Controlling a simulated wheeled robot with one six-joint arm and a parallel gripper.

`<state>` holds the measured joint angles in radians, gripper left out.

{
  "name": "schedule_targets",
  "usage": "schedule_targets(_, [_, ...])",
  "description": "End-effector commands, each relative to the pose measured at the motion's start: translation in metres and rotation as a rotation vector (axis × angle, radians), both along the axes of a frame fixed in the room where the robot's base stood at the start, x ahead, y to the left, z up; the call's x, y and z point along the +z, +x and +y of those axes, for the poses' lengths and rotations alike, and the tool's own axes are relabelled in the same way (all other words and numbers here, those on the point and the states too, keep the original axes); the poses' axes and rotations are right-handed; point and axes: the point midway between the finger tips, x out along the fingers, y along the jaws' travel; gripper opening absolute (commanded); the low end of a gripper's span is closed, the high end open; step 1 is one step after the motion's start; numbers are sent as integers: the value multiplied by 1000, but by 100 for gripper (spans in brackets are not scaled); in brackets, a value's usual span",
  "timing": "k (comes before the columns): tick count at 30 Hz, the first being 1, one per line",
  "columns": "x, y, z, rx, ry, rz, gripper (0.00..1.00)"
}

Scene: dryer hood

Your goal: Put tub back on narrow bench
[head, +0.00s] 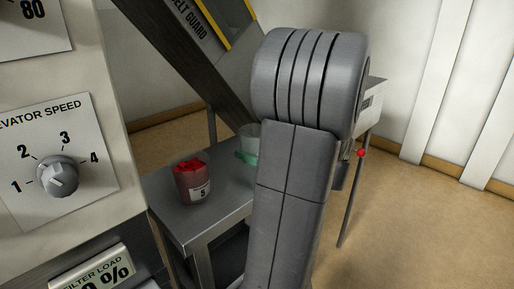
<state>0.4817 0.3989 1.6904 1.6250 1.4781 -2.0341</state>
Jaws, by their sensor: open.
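A dark red translucent tub (194,185) with red contents and a label reading 5 stands upright on a grey metal bench (222,207). A paler translucent tub (248,136) with green contents stands farther back on the same bench, partly hidden by my arm. My arm (290,195) rises through the middle of the view and covers the right part of the bench. My gripper does not show, so its place relative to the tubs cannot be told.
A control panel (62,125) with an elevator speed knob (58,177) fills the left side. A dark sloping chute (180,60) with a belt guard sign comes down behind the bench. A red knob (361,153) shows right of my arm. Floor at right is clear.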

Motion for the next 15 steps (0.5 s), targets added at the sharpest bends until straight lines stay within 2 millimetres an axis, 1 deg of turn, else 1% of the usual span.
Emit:
schedule_targets(9, [1, -31, -49, -6, 0, 0, 94])
schedule_targets(15, [0, -51, -78, -6, 0, 0, 94])
